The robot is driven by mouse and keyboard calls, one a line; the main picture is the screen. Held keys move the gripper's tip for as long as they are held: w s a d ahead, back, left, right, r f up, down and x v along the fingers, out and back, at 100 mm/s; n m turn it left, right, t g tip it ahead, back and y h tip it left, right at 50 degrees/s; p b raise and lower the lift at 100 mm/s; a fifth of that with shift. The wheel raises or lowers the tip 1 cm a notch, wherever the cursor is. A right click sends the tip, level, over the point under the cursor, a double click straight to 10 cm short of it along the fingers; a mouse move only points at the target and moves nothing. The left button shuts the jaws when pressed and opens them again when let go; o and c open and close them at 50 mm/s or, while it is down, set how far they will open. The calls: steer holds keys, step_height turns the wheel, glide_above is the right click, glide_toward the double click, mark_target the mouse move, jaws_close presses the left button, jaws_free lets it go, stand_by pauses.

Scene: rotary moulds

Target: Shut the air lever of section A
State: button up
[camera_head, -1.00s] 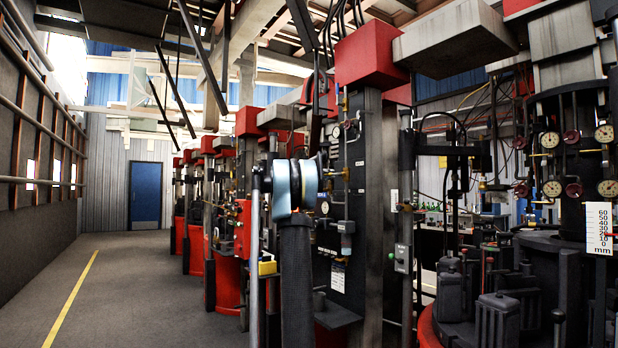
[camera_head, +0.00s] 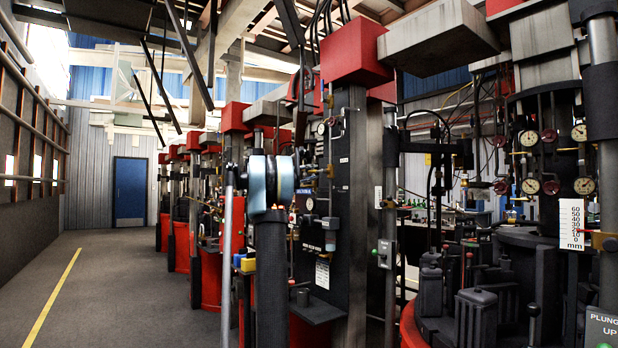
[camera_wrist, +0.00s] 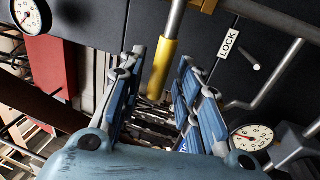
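In the wrist view a lever with a yellow sleeve (camera_wrist: 163,68) on a bare metal rod hangs from the top, in front of a dark panel. No label naming it as section A's air lever is readable. My gripper (camera_wrist: 162,57) is open, with one blue finger on each side of the yellow sleeve. Gaps show between the sleeve and both fingers, so it is not gripped. Whether the sleeve lies fully at fingertip depth I cannot tell. In the head view my arm hides part of the machine, and neither my gripper nor this lever can be made out.
A LOCK tag (camera_wrist: 228,43) and a bent metal rod (camera_wrist: 268,75) are right of the fingers. A dial gauge (camera_wrist: 250,138) sits close to the right finger. The head view shows free floor (camera_head: 130,290) at left and a round mould machine (camera_head: 425,315) at right.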

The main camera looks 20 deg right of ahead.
steer(key=v, duration=1.2)
steer(key=shift+f, duration=0.15)
steer(key=s+a+f+m+y, duration=0.15)
steer(key=s+f+y, duration=0.25)
steer(key=s+f, duration=0.85)
steer(key=s+a+f+y, duration=0.5)
steer(key=s+a+f, duration=0.4)
steer(key=s+f, duration=0.4)
steer(key=s+a+f+g+y, duration=0.1)
steer(key=s+a+f+y, duration=0.4)
steer(key=s+a+f, duration=0.4)
steer(key=s+a+f+y, duration=0.5)
steer(key=s+a+f, duration=0.4)
steer(key=s+f, duration=0.9)
step_height(320, 180, down, 3)
steer(key=shift+s+a+r+m+g+y, duration=0.1)
steer(key=shift+s+a+m+g+y, duration=0.2)
steer(key=shift+a+m+y, duration=0.1)
